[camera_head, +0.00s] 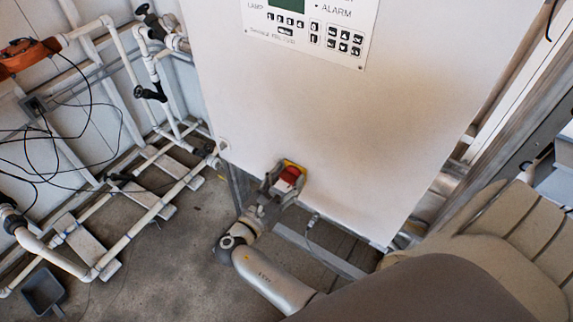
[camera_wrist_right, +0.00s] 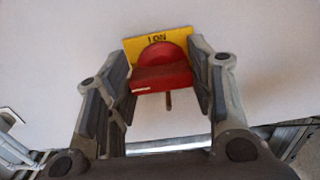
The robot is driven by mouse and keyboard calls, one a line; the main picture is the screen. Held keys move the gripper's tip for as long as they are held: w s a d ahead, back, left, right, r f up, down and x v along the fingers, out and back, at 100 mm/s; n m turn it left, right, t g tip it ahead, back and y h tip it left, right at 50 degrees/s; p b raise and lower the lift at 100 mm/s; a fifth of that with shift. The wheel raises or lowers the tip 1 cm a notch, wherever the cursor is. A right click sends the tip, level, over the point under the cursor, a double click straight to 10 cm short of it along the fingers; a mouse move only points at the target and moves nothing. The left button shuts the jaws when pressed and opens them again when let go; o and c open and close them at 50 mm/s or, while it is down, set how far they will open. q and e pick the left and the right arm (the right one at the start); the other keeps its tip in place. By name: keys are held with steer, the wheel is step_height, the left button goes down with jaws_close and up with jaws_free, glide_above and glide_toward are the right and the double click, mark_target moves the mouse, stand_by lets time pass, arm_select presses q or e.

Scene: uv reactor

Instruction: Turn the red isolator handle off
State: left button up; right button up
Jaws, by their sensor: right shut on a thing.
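The red isolator handle (camera_head: 291,174) sits on a yellow plate (camera_head: 297,164) low on the front of the white cabinet. In the right wrist view the red handle (camera_wrist_right: 163,69) shows a rounded top and a wide front block, and the yellow plate (camera_wrist_right: 131,47) carries dark lettering that seems to read "1 ON". My right gripper (camera_head: 284,178) is at the handle, with one finger on each side of it, shut on it. The right finger hides the plate's right edge. My left gripper is not in view.
The white cabinet (camera_head: 290,100) has a keypad and display panel (camera_head: 313,25) at its top. White pipes (camera_head: 130,235) and black cables stand at the left. A metal frame rail (camera_head: 325,252) runs below the cabinet. A grey scoop-like container (camera_head: 45,290) lies on the floor at the lower left.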

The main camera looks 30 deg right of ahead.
stand_by(0.3)
steer(key=o, duration=1)
steer(key=shift+o, duration=0.2)
